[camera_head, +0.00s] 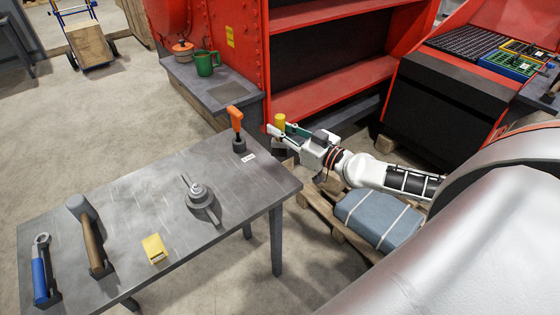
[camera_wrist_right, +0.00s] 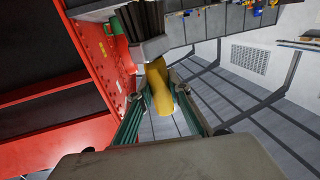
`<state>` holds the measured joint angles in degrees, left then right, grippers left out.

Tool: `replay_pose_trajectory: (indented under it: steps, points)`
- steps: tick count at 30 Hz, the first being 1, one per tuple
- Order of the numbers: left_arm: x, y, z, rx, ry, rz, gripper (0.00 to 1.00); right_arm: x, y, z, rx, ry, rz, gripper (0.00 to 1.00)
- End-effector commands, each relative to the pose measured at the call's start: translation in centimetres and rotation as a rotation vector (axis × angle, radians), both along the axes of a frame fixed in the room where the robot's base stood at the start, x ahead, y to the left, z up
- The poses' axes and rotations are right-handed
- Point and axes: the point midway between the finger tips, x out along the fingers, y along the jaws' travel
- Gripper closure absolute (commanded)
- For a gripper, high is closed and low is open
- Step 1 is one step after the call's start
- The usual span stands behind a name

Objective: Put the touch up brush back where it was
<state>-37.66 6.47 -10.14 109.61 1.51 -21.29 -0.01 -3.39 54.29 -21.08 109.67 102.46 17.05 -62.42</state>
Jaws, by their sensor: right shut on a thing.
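The touch up brush has a yellow handle (camera_wrist_right: 160,88), a grey ferrule and dark bristles. In the right wrist view it lies between my right gripper's two fingers, bristles toward the top of the picture. In the head view my right gripper (camera_head: 278,131) is shut on it, off the table's far right corner, and only a yellow end of the brush (camera_head: 280,121) shows clearly. A small white label (camera_head: 249,158) lies on the grey table (camera_head: 150,205) near that corner; its writing is too small to read. My left gripper is not in view.
An orange-handled tool (camera_head: 236,118) stands upright on a dark base beside the label. A grey pulley-like part (camera_head: 199,196), yellow pad (camera_head: 154,248), hammer (camera_head: 92,240) and blue-handled tool (camera_head: 41,272) lie on the table. Red shelving (camera_head: 325,70) stands behind my gripper.

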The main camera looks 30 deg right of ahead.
Motion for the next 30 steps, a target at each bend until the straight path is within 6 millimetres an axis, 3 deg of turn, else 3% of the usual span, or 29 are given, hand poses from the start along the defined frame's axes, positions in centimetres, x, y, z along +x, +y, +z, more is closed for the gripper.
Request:
replay_pose_trajectory:
  steps: [2,5,9,21,30]
  points:
    - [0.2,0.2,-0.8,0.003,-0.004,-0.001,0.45,0.0,-0.1,-2.0,0.000,0.002,-0.004,1.00]
    - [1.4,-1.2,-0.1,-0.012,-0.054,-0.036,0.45,-0.1,0.0,-4.5,0.001,0.003,-0.003,1.00]
    - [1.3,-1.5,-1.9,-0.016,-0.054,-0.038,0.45,-0.1,0.0,-6.5,0.000,0.004,-0.001,1.00]
    - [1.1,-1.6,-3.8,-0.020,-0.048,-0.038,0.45,0.0,0.0,-8.4,0.000,0.001,-0.001,1.00]
    - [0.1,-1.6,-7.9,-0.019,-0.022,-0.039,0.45,-0.1,0.0,-12.2,-0.002,0.006,-0.001,1.00]
